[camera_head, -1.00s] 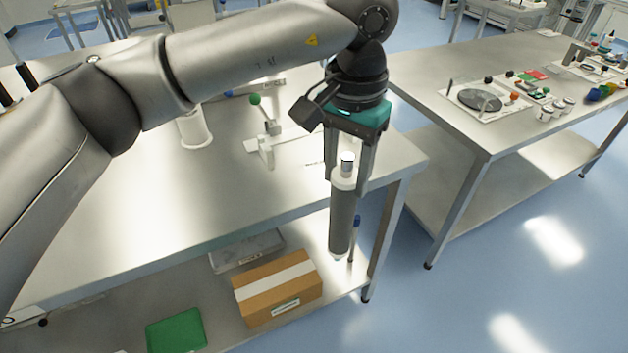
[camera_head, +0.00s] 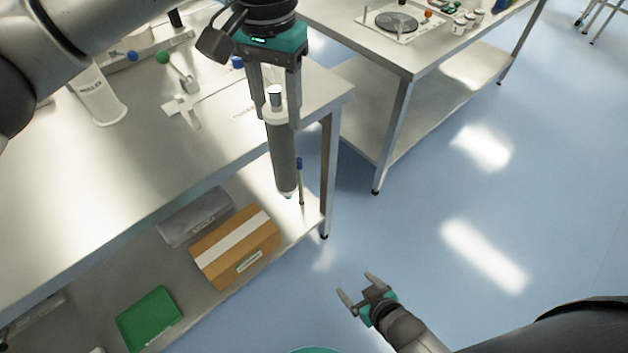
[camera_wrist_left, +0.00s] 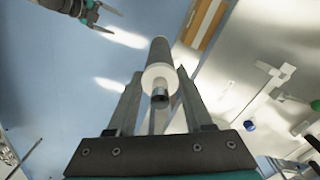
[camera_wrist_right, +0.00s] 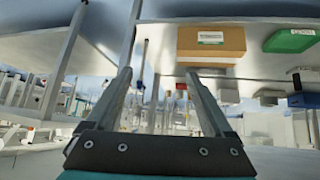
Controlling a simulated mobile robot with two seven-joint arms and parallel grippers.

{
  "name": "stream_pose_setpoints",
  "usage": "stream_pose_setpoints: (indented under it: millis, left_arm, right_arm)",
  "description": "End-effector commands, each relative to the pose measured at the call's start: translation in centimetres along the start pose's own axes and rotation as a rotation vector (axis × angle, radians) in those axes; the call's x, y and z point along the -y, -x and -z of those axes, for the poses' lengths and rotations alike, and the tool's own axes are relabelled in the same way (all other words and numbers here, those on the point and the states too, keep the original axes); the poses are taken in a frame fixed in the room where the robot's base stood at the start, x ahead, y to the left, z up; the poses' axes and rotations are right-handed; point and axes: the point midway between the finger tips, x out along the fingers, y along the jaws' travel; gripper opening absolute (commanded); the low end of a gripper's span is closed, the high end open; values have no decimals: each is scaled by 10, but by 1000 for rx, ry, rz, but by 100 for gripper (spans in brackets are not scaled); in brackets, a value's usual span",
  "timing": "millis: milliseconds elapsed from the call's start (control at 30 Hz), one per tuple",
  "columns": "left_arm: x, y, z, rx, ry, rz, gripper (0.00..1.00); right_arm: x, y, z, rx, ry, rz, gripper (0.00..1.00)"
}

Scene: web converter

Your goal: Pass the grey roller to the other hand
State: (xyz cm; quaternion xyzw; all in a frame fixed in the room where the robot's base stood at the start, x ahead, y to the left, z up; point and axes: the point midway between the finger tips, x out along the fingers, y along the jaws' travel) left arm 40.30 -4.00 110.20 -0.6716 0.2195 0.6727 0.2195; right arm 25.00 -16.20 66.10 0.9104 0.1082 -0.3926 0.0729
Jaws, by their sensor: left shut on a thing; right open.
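The grey roller (camera_head: 281,155) hangs nearly upright, with a white collar and a metal tip at its top end. My left gripper (camera_head: 279,112) is shut on the roller near its upper end and holds it in front of the table's right edge. The roller (camera_wrist_left: 160,60) also shows between the fingers in the left wrist view. My right gripper (camera_head: 359,288) is open and empty, below and to the right of the roller, over the floor. The right wrist view shows nothing between its fingers (camera_wrist_right: 160,85).
A second table (camera_head: 440,50) stands behind.

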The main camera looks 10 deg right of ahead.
Motion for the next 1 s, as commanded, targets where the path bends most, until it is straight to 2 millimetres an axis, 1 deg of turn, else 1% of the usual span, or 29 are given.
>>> stream_pose_setpoints:
  millis: [33, 67, 100, 267, 300, 467, 500, 600, 700, 800, 900, 1000]
  left_arm:
    - [0, 1, 0, -1, 0, 0, 0]
    - [0, 1, 0, -1, 0, 0, 0]
    - [0, 1, 0, -1, 0, 0, 0]
    - [0, 1, 0, -1, 0, 0, 0]
    - [0, 1, 0, -1, 0, 0, 0]
    - [0, 1, 0, -1, 0, 0, 0]
    - [0, 1, 0, -1, 0, 0, 0]
    - [0, 1, 0, -1, 0, 0, 0]
    - [0, 1, 0, -1, 0, 0, 0]
    - [0, 1, 0, -1, 0, 0, 0]
    - [0, 1, 0, -1, 0, 0, 0]
    - [0, 1, 0, -1, 0, 0, 0]
  right_arm:
    - [0, 5, 21, -51, 6, 6, 86]
    - [1, 8, 34, -81, 8, 9, 86]
    - [2, 12, 50, -122, 11, 15, 86]
    - [8, 37, 115, -279, 21, 41, 86]
    - [11, 45, 132, -319, 23, 49, 86]
    - [22, 82, 192, -476, 29, 86, 86]
    - [25, 94, 207, -515, 30, 97, 86]
    - [33, 122, 240, -608, 32, 124, 86]
    - [40, 150, 268, -688, 32, 149, 86]
    - [45, 173, 288, -751, 32, 170, 86]
    - [49, 189, 301, -793, 31, 184, 86]
    - [51, 197, 308, -816, 30, 193, 86]
